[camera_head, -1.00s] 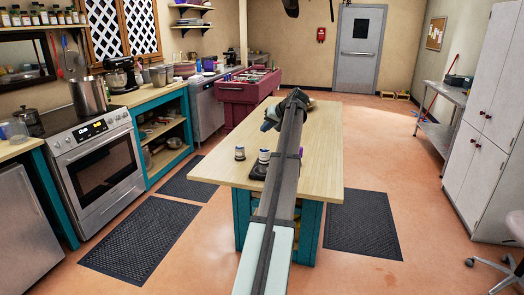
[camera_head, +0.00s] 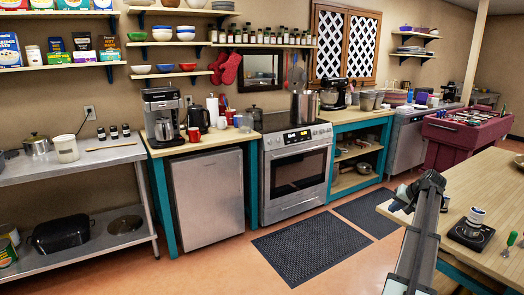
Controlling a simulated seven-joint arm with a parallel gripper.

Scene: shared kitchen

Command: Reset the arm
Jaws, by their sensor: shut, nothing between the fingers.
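My arm (camera_head: 420,235) rises from the bottom edge at the right of the picture, in front of the wooden island table (camera_head: 490,190). My gripper (camera_head: 398,201) shows small at the arm's upper end, to the left of the elbow-like top, over the left edge of the table. It is shut and holds nothing that I can see. Its fingertips are small and partly hidden by the arm.
Black mats (camera_head: 310,248) lie on the floor before the oven (camera_head: 295,170). A steel shelf table (camera_head: 75,165) stands at left.

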